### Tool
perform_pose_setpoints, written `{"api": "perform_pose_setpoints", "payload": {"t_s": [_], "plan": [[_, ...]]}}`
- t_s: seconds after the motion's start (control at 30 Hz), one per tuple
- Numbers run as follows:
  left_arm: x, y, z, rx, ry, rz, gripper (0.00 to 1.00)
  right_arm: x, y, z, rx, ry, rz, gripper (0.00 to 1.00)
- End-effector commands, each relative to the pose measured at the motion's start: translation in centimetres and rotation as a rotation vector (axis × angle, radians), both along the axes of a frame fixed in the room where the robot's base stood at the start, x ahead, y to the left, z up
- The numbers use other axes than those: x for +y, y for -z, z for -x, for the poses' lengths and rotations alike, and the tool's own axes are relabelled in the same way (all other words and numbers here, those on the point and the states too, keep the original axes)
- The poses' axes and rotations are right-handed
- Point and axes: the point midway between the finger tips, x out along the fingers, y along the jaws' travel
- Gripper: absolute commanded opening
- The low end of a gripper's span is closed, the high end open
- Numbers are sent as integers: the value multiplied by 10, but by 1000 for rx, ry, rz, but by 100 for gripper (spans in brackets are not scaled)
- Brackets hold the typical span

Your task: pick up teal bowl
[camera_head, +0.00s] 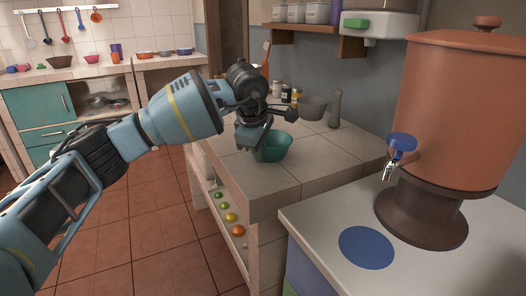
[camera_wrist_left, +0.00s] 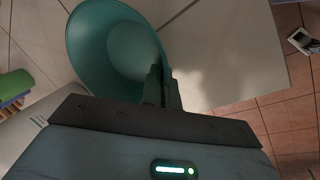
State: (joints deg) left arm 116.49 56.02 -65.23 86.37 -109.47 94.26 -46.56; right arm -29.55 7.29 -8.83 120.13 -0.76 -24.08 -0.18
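The teal bowl (camera_head: 275,148) is at the near part of the tiled counter in the head view; I cannot tell whether it rests on the tiles or is slightly raised. My left gripper (camera_head: 257,144) reaches down at its left rim. In the left wrist view the bowl (camera_wrist_left: 105,50) fills the upper left, its inside facing the camera. There the gripper's two dark fingers (camera_wrist_left: 162,88) are close together at the bowl's rim, seemingly with the wall pinched between them. The gripper body hides the lower part of the bowl. My right gripper is in neither view.
A grey mortar (camera_head: 313,107), a grey pestle (camera_head: 335,108) and several jars stand behind the bowl on the tiled counter (camera_head: 335,150). A large clay water dispenser (camera_head: 455,110) stands at the right on a white-topped cabinet. Tiles right of the bowl are clear.

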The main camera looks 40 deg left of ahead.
Motion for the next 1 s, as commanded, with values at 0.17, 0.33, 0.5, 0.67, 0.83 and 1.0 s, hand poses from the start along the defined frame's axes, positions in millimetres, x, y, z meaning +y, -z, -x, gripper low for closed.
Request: {"api": "perform_pose_setpoints", "payload": {"t_s": [0.17,0.33,0.5,0.67,0.83,1.0], "plan": [[-1,-14,-1,-5,1,1,0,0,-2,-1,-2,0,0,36],[-1,-37,-1,-5,0,2,0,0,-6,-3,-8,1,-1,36],[-8,-37,21,-2,3,-1,0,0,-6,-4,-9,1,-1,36],[-18,-39,50,-2,3,-2,0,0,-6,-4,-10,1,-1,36],[-32,-43,85,-2,3,-2,0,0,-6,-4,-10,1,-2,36],[-43,-46,115,-2,2,-1,0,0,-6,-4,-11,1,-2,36]]}}
